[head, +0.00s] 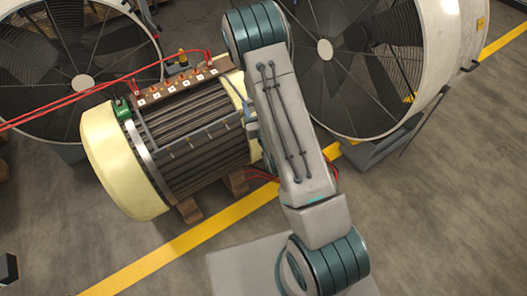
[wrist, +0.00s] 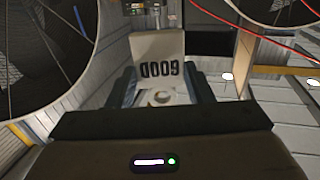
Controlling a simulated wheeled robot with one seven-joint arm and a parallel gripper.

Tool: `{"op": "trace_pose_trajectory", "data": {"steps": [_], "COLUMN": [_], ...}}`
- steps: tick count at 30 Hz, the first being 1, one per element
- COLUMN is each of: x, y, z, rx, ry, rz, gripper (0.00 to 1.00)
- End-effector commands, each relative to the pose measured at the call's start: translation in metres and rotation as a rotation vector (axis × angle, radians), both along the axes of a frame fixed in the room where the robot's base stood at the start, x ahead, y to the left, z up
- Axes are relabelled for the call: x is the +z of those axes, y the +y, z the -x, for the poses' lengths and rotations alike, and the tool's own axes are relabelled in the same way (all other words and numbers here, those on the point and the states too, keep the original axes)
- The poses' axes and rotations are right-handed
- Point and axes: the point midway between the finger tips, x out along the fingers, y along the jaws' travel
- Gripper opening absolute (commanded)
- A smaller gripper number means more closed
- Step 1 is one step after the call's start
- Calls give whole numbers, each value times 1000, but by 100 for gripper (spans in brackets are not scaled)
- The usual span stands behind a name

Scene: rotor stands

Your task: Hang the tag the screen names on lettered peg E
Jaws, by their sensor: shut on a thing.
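My gripper (wrist: 165,92) shows in the wrist view, its two dark fingers shut on a pale tag (wrist: 160,48). The tag bears dark characters that look like 0009, possibly upside down, and a ring or hole shows near its lower end between the fingers. In the head view, a brown strip (head: 178,83) on top of the motor carries a row of small pegs with white lettered labels. The letters are too small to read, so I cannot tell which is peg E. My arm hides the gripper and tag in the head view. No readable screen shows.
The ribbed motor (head: 195,150) with cream end caps stands on wooden blocks. Large fans (head: 75,50) and (head: 375,60) stand behind it on both sides. Red cables (head: 70,99) run to the strip. Open floor with a yellow line (head: 185,243) lies in front.

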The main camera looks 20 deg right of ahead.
Motion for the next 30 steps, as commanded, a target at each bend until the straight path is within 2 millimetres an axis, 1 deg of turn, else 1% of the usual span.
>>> {"op": "trace_pose_trajectory", "data": {"steps": [1,15,30], "x": [-23,-110,-198], "y": [-2,-13,-25], "z": [-2,-10,-11], "rx": [7,102,209], "ry": [-2,-3,-3], "rz": [0,1,1], "gripper": [34,34,34]}}
